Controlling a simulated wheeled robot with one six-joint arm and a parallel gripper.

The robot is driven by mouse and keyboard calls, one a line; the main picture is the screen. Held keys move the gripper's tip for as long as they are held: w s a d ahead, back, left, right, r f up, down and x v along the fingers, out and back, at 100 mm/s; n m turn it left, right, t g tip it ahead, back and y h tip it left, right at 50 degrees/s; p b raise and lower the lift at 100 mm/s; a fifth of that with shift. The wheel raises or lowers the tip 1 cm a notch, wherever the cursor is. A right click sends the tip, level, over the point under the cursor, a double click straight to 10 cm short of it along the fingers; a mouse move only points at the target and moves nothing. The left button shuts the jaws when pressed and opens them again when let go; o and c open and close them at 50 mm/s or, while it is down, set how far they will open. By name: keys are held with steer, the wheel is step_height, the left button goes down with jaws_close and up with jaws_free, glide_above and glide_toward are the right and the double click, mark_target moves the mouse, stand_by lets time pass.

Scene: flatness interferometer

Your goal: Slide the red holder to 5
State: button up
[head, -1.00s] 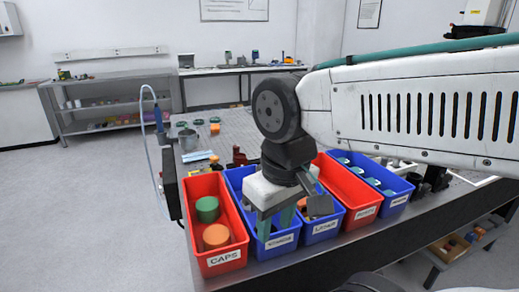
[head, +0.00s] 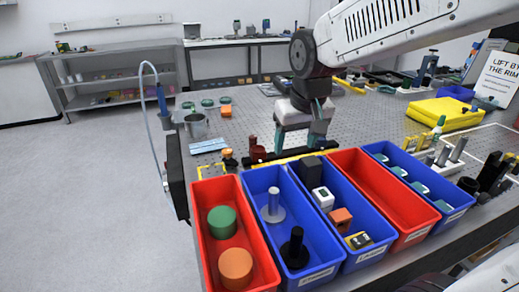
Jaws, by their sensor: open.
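The small dark red holder (head: 257,153) stands near the left end of a black rail (head: 328,150) on the perforated bench top, behind the bins. A yellow strip (head: 291,159) runs along the rail's front; no numbers are readable on it. My gripper (head: 298,145) points down, open, over the rail just right of the red holder. Its teal fingers look apart from the holder, with nothing visible between them. Whether the fingertips touch the rail is hard to tell.
Red and blue bins stand along the front edge, including a red bin (head: 199,212) with green and orange caps. A metal cup (head: 196,126) and a blue-white packet (head: 208,146) lie left. A yellow case (head: 443,114) lies right.

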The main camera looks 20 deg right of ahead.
steer(key=t, duration=0.1)
glide_toward(258, 151)
steer(key=f, duration=0.1)
steer(key=shift+t, duration=0.3)
steer(key=x, duration=0.8)
steer(key=shift+f, duration=0.1)
steer(key=c, duration=1.3)
steer(key=shift+d, duration=1.4)
steer(key=o, duration=1.3)
